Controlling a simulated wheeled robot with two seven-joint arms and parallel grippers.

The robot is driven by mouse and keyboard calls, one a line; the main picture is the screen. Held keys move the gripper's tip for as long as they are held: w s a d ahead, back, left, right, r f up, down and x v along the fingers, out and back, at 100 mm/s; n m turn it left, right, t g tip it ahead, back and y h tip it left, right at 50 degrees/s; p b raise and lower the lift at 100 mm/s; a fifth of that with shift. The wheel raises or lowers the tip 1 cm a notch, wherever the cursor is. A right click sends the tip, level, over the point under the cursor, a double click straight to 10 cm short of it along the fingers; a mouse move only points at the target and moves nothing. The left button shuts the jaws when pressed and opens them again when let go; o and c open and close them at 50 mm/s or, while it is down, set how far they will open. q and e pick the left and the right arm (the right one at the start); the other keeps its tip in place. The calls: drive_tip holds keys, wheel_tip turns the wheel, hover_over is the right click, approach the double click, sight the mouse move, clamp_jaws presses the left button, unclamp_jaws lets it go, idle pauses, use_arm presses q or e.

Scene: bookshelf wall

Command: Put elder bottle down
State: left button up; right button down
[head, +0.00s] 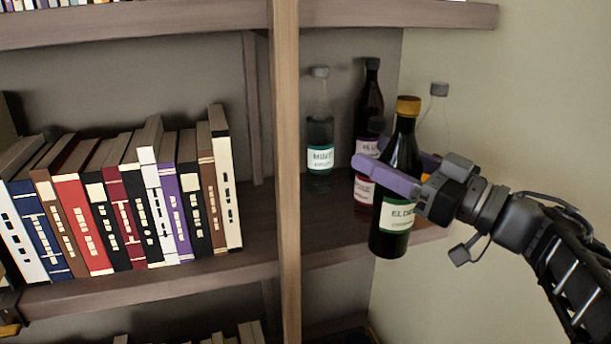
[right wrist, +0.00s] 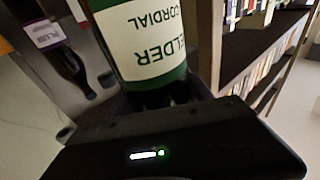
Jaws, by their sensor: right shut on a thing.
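The elder bottle (head: 393,240) is dark green with an orange-brown cap and a white and green label. It is nearly upright, leaning slightly in the head view. My right gripper (head: 405,172), with purple fingers, is shut around it above the label. The bottle overlaps the shelf's front edge in the picture; I cannot tell whether its base touches anything. In the right wrist view its label (right wrist: 150,42) shows upside down and close, and its cap is out of frame. My left gripper is not in view.
The shelf compartment (head: 338,252) holds a mint bottle (head: 320,135), a dark plum bottle (head: 370,100), a red-brown bottle (head: 363,190) partly hidden, and a clear bottle (head: 439,110) behind my gripper. A wooden upright (head: 287,200) separates it from a row of books (head: 125,200). Bare shelf shows at the front left.

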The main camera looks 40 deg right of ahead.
drive_tip(key=f+p+x, duration=0.1)
drive_tip(key=f+x, duration=0.1)
drive_tip(key=x, duration=1.3)
drive_tip(key=shift+w, duration=0.6)
drive_tip(key=shift+f, duration=0.3)
drive_tip(key=shift+f, duration=1.75)
drive_tip(key=shift+c, duration=2.2)
unclamp_jaws()
drive_tip(key=shift+s, duration=0.15)
drive_tip(key=b+v, duration=0.1)
drive_tip(key=v, duration=1)
drive_tip(key=shift+s, duration=0.4)
